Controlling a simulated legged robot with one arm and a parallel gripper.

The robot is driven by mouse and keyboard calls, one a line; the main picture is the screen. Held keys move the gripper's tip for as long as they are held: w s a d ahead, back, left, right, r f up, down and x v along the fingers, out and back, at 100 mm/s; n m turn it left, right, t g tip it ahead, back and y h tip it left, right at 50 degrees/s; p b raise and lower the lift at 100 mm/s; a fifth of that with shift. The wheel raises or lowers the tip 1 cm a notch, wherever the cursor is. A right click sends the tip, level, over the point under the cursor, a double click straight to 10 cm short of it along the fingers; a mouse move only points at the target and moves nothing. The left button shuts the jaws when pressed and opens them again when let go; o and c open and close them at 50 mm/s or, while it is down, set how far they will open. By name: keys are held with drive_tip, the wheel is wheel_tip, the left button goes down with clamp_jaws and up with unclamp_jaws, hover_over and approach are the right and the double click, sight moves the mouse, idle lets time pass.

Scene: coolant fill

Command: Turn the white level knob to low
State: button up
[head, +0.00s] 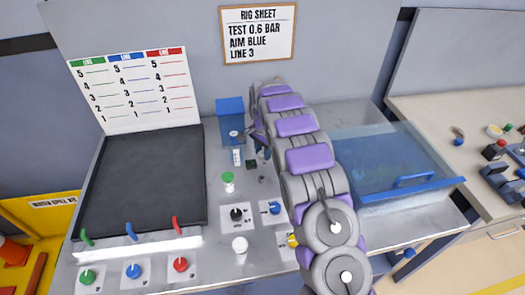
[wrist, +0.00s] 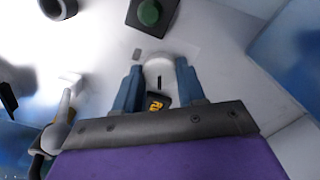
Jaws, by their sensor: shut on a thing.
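My gripper (wrist: 158,84) has its two blue fingers on either side of a round white knob (wrist: 158,66) in the wrist view, shut on it. A short dark mark shows on the knob's face. A small black tag with yellow lettering (wrist: 157,103) lies between the fingers, too cut off to read. In the head view my gripper (head: 262,148) reaches down at the back of the metal bench, and the knob it holds cannot be made out there.
A dark box with a green button (wrist: 149,12) stands close to the knob. A blue box (head: 230,107) is behind my gripper. A clear blue-edged tank (head: 455,186) stands right of my arm.

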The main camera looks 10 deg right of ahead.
drive_tip(key=shift+f, duration=0.1)
drive_tip(key=shift+s+a+n+p, duration=0.1)
drive_tip(key=shift+n+p, duration=0.2)
drive_tip(key=shift+p, duration=0.05)
drive_tip(key=n+p, duration=0.3)
drive_tip(key=shift+r, duration=0.2)
drive_tip(key=shift+f+n+p, duration=0.1)
drive_tip(key=shift+n+p, duration=1.3)
drive_tip(key=shift+n, duration=0.7)
drive_tip(key=o, duration=1.1)
drive_tip(key=shift+c, duration=0.2)
